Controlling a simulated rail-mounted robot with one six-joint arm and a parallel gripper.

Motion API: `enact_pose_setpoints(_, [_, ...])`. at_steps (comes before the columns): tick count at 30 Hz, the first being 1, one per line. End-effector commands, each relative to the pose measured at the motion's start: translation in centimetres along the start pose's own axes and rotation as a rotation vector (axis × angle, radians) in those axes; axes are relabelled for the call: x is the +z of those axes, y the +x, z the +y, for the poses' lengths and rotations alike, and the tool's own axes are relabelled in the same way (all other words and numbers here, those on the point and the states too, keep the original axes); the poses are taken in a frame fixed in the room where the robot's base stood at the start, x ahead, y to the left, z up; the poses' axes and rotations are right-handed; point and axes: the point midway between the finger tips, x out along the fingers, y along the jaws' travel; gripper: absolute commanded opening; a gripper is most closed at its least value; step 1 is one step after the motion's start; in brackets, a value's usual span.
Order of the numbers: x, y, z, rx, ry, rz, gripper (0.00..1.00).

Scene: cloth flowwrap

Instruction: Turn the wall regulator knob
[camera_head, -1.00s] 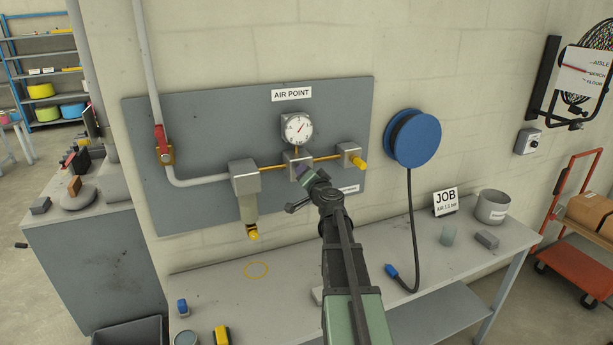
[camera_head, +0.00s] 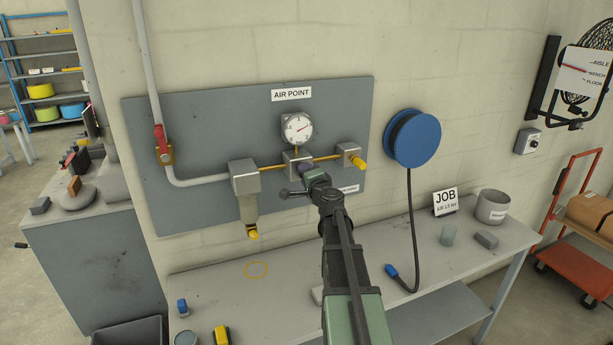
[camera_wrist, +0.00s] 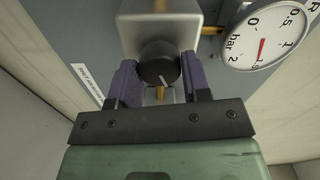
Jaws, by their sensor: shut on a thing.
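The regulator (camera_head: 297,160) is a grey block on the wall panel, under a round white pressure gauge (camera_head: 298,129). Its black round knob (camera_wrist: 158,62) with a pale pointer mark shows in the wrist view, on the block's near face. My gripper (camera_wrist: 158,82) has its two purple-padded fingers on either side of the knob, shut on it. In the head view my gripper (camera_head: 309,173) hides the knob. The gauge dial (camera_wrist: 264,38) also shows in the wrist view, with a red needle and a bar scale. The job card (camera_head: 445,202) appears to read AIR 1.5 bar.
The panel (camera_head: 200,125) also carries a red-handled valve (camera_head: 161,146), a filter unit (camera_head: 246,190) and a yellow-tipped outlet (camera_head: 354,158). A blue hose reel (camera_head: 413,138) hangs to the right. Below is a bench (camera_head: 275,315) with small items.

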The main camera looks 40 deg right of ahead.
Motion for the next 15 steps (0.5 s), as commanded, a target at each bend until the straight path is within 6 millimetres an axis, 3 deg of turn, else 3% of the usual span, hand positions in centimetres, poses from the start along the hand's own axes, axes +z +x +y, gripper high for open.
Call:
enact_pose_setpoints(9, [-0.04, -0.01, 0.0, 0.0, 0.0, 0.001, 0.2])
enact_pose_setpoints(10, [-0.04, 0.0, 0.0, 0.0, 0.0, 0.001, 0.48])
enact_pose_setpoints(14, [-0.02, -0.01, 0.0, 0.0, 0.0, 0.001, 0.68])
enact_pose_setpoints(15, [-0.02, -0.01, 0.0, 0.0, 0.0, 0.001, 0.69])
